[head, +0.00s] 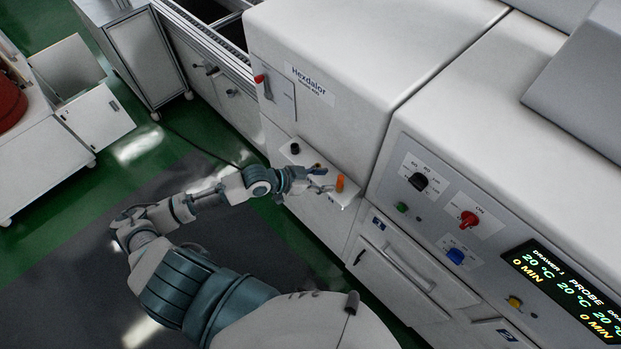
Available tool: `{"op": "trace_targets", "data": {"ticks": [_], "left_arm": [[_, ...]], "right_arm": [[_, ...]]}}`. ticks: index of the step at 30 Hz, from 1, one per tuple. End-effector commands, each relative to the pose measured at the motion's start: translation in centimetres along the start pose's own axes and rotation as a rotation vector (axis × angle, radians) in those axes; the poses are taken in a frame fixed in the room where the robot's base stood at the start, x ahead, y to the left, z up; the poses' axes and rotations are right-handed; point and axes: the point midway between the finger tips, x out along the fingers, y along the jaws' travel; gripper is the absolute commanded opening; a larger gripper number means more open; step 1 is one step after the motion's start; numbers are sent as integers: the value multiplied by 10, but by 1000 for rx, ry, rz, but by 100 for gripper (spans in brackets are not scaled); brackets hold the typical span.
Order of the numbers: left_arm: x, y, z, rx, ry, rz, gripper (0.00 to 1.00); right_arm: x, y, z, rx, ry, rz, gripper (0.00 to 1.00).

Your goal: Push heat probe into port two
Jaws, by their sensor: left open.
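A small white ledge (345,204) juts from the front of the Hexdalor machine. A short orange cylinder (340,183) stands upright near its right end; it may be the heat probe's handle, but I cannot tell. A black round knob or cap (295,149) sits at the ledge's left end. My left gripper (321,180) is open over the middle of the ledge, with its fingers pointing toward the orange cylinder. I cannot tell whether they touch it. Something small and orange-brown shows partly behind the gripper. Port two cannot be made out. My right gripper is out of view.
The Hexdalor cabinet (315,50) rises behind the ledge, with a red-tipped lever (260,79). At right, a control panel carries black (418,181), red (469,219) and blue (456,256) knobs and a lit display (570,290) reading "PROBE". Open floor lies left.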

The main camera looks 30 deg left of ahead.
Motion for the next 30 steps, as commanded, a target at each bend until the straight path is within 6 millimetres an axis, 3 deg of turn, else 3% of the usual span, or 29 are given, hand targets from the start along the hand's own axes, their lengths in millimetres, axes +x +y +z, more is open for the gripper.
{"op": "trace_targets", "data": {"ticks": [3,10,30], "left_arm": [[-26,-1,3,3,-6,-1,50],[-53,-1,2,0,-3,0,50],[-59,-1,0,0,0,0,50]], "right_arm": [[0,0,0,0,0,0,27],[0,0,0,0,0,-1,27],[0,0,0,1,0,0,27]]}}
